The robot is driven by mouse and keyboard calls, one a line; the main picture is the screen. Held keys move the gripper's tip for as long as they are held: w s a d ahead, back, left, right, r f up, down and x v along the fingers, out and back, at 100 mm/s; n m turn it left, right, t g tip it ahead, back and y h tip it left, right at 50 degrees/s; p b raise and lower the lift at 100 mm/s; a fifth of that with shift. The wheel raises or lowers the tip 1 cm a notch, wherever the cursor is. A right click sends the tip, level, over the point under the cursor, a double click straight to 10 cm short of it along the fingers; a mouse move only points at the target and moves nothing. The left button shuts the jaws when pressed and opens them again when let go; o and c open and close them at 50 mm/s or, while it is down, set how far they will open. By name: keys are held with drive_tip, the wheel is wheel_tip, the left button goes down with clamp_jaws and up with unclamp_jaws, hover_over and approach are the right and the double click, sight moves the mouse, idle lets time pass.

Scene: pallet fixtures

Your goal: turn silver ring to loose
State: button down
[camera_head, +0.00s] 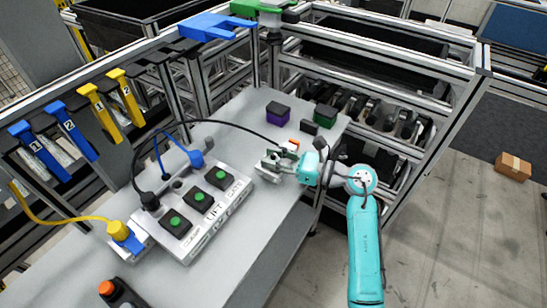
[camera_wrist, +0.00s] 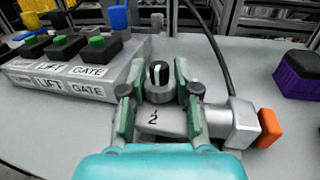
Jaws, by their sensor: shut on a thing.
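The silver ring (camera_wrist: 158,93) is a short round collar with a black slotted centre, in the middle of the wrist view. It sits on a grey metal fixture (camera_wrist: 172,122) marked 2, which has an orange end piece (camera_wrist: 267,128) at its right. My gripper (camera_wrist: 158,88) is shut on the ring, with one green-padded finger on each side. In the head view my gripper (camera_head: 270,163) is low over the grey table's right part, and the ring is too small to make out there. The ring's lower edge is partly hidden, and its turn setting cannot be told.
A control box (camera_head: 205,215) with green buttons, labelled LIFT and GATE, stands left of my gripper. A black cable arches from it towards the fixture. A purple block (camera_head: 278,113) and a green block (camera_head: 325,117) lie behind. The table (camera_head: 265,235) is bare in front.

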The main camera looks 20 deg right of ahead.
drive_tip(key=shift+w+n+g+y, duration=0.1)
drive_tip(key=shift+n+g+y, duration=1.05)
drive_tip(key=shift+g, duration=0.35)
drive_tip(key=shift+n+g+y, duration=0.65)
drive_tip(key=shift+n+g, duration=0.5)
drive_tip(key=shift+g, duration=0.45)
drive_tip(key=c, duration=0.8)
unclamp_jaws()
drive_tip(key=shift+d, duration=0.1)
drive_tip(key=v, duration=1.2)
